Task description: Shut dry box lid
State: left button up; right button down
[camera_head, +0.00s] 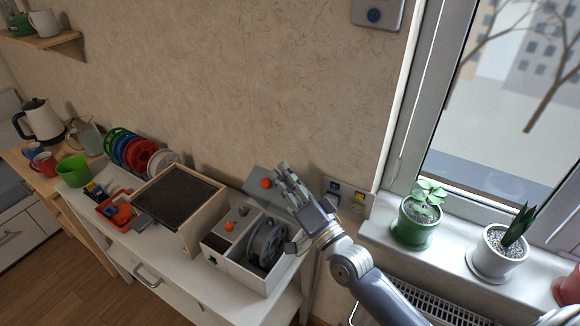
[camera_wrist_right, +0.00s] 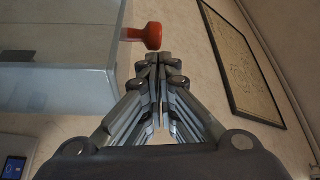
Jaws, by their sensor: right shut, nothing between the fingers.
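The dry box (camera_head: 235,277) is a pale open box on the white table, with a grey spool (camera_head: 267,243) inside its right part. Its lid (camera_head: 257,178) appears to be the grey panel with an orange knob (camera_head: 264,183), raised behind the box. In the right wrist view a grey panel (camera_wrist_right: 60,85) fills the left side, with the orange knob (camera_wrist_right: 146,36) at its edge. My right gripper (camera_head: 283,170) is shut and empty, beside the knob; in the wrist view its fingertips (camera_wrist_right: 160,58) are just below the knob. I cannot tell whether they touch. My left gripper is not in view.
A wood-framed dark panel (camera_head: 178,200) stands left of the box, near colored spools (camera_head: 140,152) and a red bin (camera_head: 113,210). Potted plants (camera_head: 417,221) stand on the windowsill at right. The wall is close behind.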

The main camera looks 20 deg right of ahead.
jog(key=shift+w+f, duration=0.1)
dwell(0.3)
jog(key=shift+s+a+f+n+b, duration=0.3)
jog(key=shift+s+a+n+b, duration=0.2)
jog(key=shift+a+b, duration=0.05)
jog(key=s+a+f+n+g+y+b, duration=0.1)
jog(key=s+a+f+n+y+b, duration=0.3)
jog(key=a+f+n+b, duration=0.2)
jog(key=s+a+f+n+y+b, duration=0.4)
jog(key=f+n+b, duration=0.4)
jog(key=f, duration=0.2)
jog(key=shift+s+a+f+g+y+b, duration=0.35)
jog(key=shift+s+a, duration=0.45)
jog(key=shift+a, duration=0.35)
